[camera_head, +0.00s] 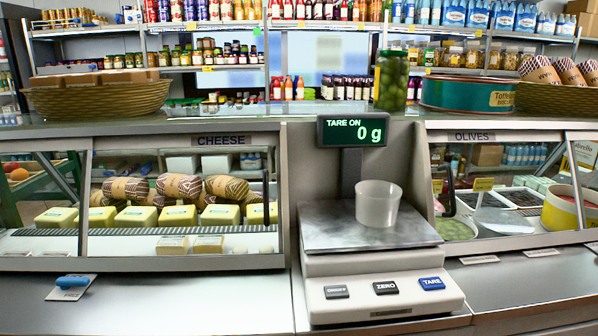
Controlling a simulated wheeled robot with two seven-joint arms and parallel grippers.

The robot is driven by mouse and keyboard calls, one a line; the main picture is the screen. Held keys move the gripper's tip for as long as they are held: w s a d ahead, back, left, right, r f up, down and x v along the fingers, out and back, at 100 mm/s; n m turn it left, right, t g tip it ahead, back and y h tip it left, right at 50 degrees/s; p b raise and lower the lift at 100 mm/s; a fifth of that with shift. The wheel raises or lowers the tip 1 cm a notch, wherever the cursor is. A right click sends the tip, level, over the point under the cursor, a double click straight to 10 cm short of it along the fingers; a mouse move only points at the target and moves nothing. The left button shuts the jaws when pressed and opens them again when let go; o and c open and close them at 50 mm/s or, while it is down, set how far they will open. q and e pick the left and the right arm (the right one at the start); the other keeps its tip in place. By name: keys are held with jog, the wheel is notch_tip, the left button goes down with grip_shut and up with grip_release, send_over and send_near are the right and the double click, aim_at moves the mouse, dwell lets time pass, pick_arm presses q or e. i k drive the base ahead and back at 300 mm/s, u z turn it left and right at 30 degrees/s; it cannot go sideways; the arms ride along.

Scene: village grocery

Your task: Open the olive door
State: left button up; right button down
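The olive case stands at the right under the OLIVES sign (474,136). Its front door (500,160) is a clear pane in a grey frame, with trays and tubs visible behind it. The glass is hard to make out, so I cannot tell for certain whether the door is shut or partly open. Inside are green olives (455,229), dark trays (488,198) and a large yellow tub (570,208). Neither of my grippers is in view.
A scale (375,262) with an empty translucent cup (378,204) stands left of the olive case; its display (352,131) reads 0 g. A cheese case (180,200) is at the left. A jar of olives (391,80) stands on top. The front counter (535,285) is mostly clear.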

aim_at(439, 136)
jog(key=k, duration=0.5)
jog(key=z, duration=2.05)
jog(key=i, duration=1.2)
jog(key=u, duration=2.05)
